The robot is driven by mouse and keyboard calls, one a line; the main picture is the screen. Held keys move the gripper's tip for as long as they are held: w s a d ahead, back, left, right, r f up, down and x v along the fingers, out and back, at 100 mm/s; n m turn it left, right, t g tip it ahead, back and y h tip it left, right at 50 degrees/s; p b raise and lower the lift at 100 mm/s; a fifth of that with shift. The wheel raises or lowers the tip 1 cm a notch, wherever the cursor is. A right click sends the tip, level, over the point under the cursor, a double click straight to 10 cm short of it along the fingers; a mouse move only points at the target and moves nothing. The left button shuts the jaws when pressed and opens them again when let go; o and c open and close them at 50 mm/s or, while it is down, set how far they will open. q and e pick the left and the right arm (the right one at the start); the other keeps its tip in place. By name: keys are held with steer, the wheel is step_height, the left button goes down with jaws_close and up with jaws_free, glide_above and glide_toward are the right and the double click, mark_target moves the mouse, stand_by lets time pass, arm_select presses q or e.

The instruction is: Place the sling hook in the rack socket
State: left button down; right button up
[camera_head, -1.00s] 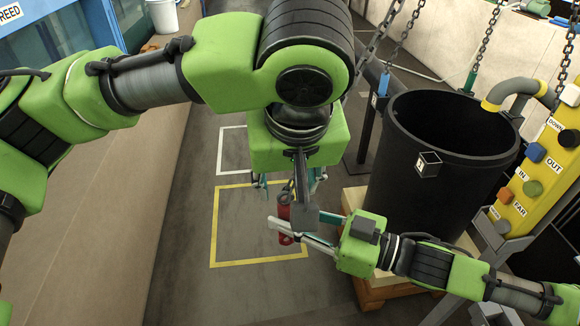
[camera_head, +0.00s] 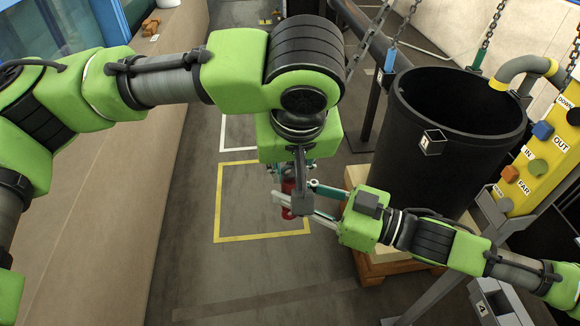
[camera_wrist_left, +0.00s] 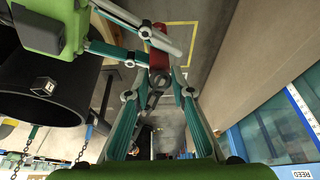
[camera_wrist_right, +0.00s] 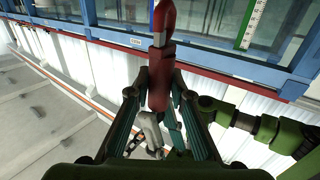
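The sling hook has a red body (camera_head: 288,188) and is at the middle of the head view, between my two grippers. In the right wrist view its red body (camera_wrist_right: 160,90) lies between the fingertips of my right gripper (camera_wrist_right: 161,76), which look shut on it; the curved hook end points away. In the left wrist view the fingertips of my left gripper (camera_wrist_left: 159,73) close in on the hook's dark part, with a grey shackle (camera_wrist_left: 152,96) nearer the palm. The right gripper (camera_head: 305,203) comes from the right, across the body. I cannot make out the rack socket.
A large black tub (camera_head: 440,185) on a wooden pallet stands right of the grippers, with chains above. A yellow button panel (camera_head: 535,170) is at far right. The yellow floor square (camera_head: 218,200) below is clear. The blue-framed glass flume (camera_wrist_right: 210,45) shows in the right wrist view.

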steer(key=o, duration=0.3)
steer(key=shift+o, duration=0.2)
